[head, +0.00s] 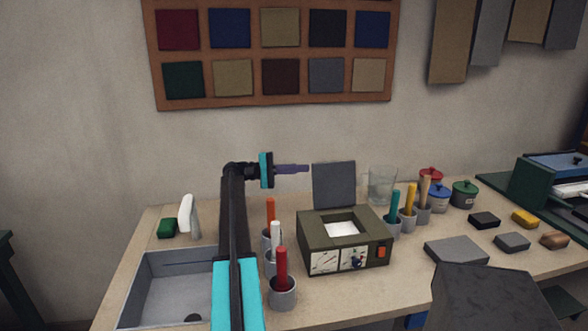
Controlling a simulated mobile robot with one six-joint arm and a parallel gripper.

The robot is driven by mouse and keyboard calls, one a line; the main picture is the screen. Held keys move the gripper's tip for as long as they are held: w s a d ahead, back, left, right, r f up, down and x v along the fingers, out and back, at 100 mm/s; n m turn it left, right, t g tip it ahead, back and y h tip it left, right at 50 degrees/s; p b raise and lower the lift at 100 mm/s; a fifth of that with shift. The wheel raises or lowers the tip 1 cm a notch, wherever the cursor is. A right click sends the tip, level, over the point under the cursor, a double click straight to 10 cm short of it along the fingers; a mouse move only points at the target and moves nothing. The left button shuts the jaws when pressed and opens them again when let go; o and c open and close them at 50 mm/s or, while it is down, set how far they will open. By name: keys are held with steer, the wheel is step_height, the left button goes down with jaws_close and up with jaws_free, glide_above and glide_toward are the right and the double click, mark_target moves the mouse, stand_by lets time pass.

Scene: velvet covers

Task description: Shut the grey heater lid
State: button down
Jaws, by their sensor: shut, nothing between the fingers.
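The heater (345,259) is an olive-green box on the table, with dials and an orange switch on its front. Its square top opening (342,229) shows a white inside. The grey lid (334,185) stands upright at the heater's back edge, open. My gripper (306,168) is shut and empty. It points right, just left of the lid's upper left edge in the picture. I cannot tell whether the fingertips touch the lid or how they sit in depth relative to it.
Holders with red (282,268), white and orange handles stand left of the heater; more handles (409,205) stand right. A glass beaker (382,184) is behind. A sink (180,288) lies at left. Lidded pots (438,196) and grey blocks (456,250) are at right.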

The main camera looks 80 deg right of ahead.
mark_target(320, 169)
steer(key=shift+s+a+r+p, duration=0.25)
steer(key=shift+s+a+p, duration=0.1)
steer(key=shift+s, duration=0.85)
steer(key=shift+s+a+r+p, duration=0.25)
steer(key=shift+s+a+p, duration=0.1)
steer(key=shift+s, duration=0.9)
steer(key=shift+s+a+r+p, duration=0.25)
steer(key=shift+s+a+p, duration=0.1)
steer(key=shift+s, duration=0.85)
steer(key=shift+s, duration=0.1)
steer(key=shift+a, duration=0.1)
